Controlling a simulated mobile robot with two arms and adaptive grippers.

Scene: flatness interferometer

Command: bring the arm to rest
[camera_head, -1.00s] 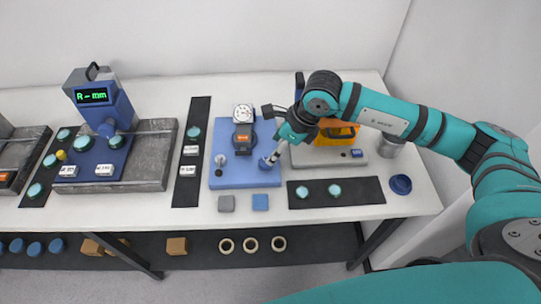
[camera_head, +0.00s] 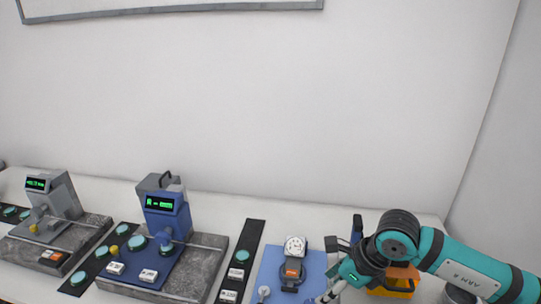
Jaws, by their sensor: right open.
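My teal right arm (camera_head: 462,270) comes in from the lower right. Its gripper (camera_head: 328,295) is open at the right edge of the blue mat (camera_head: 268,272), low in the picture. The fingertips are small and close to the bottom edge, so I cannot tell whether they touch anything. A dial gauge (camera_head: 295,247) with a white face stands on the mat, left of the gripper. An orange part (camera_head: 398,282) shows partly behind the arm. My left gripper is not in view.
A blue instrument (camera_head: 165,215) with a green display stands on a grey stone plate (camera_head: 200,268). A grey instrument (camera_head: 52,195) is farther left. A dark strip (camera_head: 252,238) lies between plate and mat. The white wall above is clear except for a frame (camera_head: 170,8).

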